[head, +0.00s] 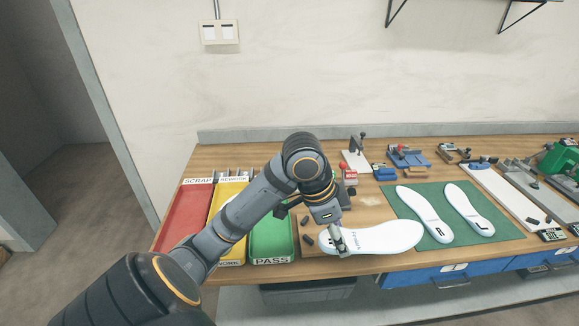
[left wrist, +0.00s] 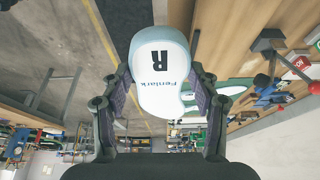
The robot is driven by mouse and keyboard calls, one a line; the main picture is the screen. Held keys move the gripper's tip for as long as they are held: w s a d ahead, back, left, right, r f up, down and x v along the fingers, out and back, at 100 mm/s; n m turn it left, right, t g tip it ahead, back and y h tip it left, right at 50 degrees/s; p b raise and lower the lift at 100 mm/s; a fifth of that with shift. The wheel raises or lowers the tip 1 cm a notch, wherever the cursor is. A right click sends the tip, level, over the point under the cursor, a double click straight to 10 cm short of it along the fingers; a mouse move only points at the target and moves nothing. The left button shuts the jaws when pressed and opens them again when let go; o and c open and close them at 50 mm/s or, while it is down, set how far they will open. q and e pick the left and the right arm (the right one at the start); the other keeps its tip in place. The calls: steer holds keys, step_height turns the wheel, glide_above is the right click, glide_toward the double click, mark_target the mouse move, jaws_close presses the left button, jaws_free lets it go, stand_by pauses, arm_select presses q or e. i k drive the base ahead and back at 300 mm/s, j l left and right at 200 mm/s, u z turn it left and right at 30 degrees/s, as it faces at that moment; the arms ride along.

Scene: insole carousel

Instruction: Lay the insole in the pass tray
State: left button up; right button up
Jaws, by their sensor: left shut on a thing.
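A white insole (head: 385,238) is held by its heel end in my left gripper (head: 340,243), just right of the pass tray, over the bench's front part. The green pass tray (head: 272,262), labelled PASS, is partly hidden behind my left arm. My right gripper is not in view.
Left of the pass tray are the yellow rework tray (head: 224,196) and red scrap tray (head: 186,216). Two more insoles (head: 425,215) (head: 468,210) lie on a green mat (head: 446,190). Fixtures and tools stand along the back and right of the wooden bench (head: 375,200).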

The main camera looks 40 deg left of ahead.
mark_target(270, 218)
steer(key=i+l, duration=1)
steer(key=i, duration=0.15)
steer(key=u, duration=1.8)
